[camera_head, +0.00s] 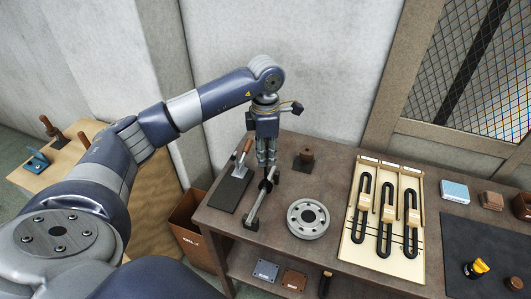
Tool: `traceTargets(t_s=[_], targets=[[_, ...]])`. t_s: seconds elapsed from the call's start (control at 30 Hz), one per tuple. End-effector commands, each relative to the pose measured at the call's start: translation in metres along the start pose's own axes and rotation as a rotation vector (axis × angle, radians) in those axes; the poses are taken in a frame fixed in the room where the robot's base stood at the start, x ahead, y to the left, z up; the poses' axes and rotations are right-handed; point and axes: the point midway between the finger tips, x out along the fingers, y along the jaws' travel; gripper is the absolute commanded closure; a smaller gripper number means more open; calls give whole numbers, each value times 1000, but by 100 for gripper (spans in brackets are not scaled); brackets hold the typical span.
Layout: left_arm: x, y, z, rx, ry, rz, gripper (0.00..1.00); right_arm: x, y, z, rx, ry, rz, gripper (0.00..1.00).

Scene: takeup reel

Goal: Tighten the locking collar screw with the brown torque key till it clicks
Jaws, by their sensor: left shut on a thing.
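My left gripper (266,162) points down over the back left of the brown table. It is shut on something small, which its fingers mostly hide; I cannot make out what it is. Right under the fingertips is a dark collar-like piece (268,184) at the upper end of a slanting grey bar (258,204) with a black block at its lower end. I cannot see a screw. A brown-handled tool (243,157) with a metal shaft stands tilted on a dark pad (227,195), left of the gripper and apart from it. My right gripper is not in view.
A grey reel disc (308,218) lies right of the bar. A brown knob on a dark plate (305,159) stands behind it. A cream board (353,245) with black slotted pieces and a dark mat (466,239) lie further right. A brown bin (184,225) stands left of the table.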

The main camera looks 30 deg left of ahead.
Motion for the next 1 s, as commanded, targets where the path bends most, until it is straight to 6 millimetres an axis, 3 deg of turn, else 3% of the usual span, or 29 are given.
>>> traceTargets(t_s=[1.0], targets=[[16,1,0,53,-1,2,100,18,0,1,0,0,1,100]])
